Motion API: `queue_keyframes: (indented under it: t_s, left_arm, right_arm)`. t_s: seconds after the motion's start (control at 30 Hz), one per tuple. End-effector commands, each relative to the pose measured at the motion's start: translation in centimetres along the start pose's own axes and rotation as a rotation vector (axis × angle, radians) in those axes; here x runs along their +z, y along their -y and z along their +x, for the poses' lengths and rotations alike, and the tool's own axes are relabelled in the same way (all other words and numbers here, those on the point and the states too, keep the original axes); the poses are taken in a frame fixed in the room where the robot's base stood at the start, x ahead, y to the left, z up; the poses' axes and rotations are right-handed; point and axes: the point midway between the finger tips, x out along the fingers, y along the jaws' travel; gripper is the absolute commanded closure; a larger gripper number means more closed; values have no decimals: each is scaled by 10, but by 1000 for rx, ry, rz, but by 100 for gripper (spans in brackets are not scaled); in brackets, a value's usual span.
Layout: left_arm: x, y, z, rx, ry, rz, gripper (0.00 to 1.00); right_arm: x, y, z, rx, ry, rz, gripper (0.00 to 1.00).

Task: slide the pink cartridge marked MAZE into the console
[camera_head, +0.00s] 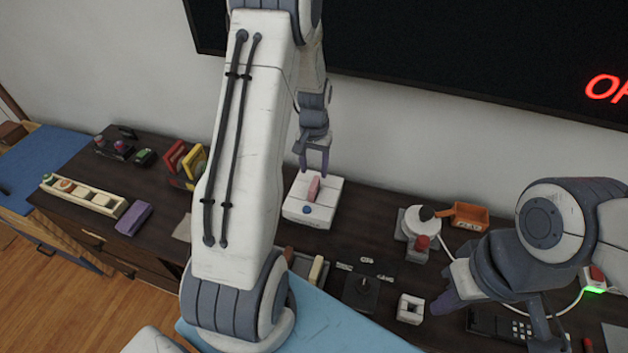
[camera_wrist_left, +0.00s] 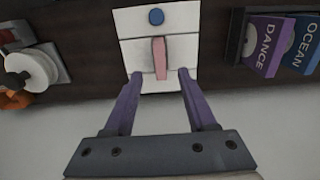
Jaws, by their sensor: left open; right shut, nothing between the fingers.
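The white console (camera_head: 324,211) with a blue button stands on the dark desk near the wall; it also shows in the left wrist view (camera_wrist_left: 184,21). The pink cartridge (camera_head: 314,187) stands upright in the middle of the console's top; in the left wrist view (camera_wrist_left: 160,58) I see its narrow edge. Its marking cannot be read. My left gripper (camera_head: 313,171) is open just behind and above it; in the left wrist view its purple fingers (camera_wrist_left: 156,74) are spread to either side of the cartridge, apart from it. My right gripper (camera_head: 441,309) is shut and empty at the desk's right.

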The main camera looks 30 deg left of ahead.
Motion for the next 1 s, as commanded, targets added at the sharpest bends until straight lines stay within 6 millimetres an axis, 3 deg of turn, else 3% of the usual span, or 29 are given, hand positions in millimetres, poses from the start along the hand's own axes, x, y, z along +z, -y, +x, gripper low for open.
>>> queue_keyframes:
  t_s: [0.23,0.8,0.9,1.0]
  left_arm:
    - [0,0,-25,0,1,0,43]
    - [0,-1,-27,0,1,1,43]
    - [3,-14,-34,1,-3,27,43]
    - [16,-50,-54,6,-10,103,43]
  right_arm:
    - [0,0,3,0,0,0,100]
    - [0,0,3,0,0,0,100]
    - [0,0,3,0,0,0,100]
    - [0,0,3,0,0,0,100]
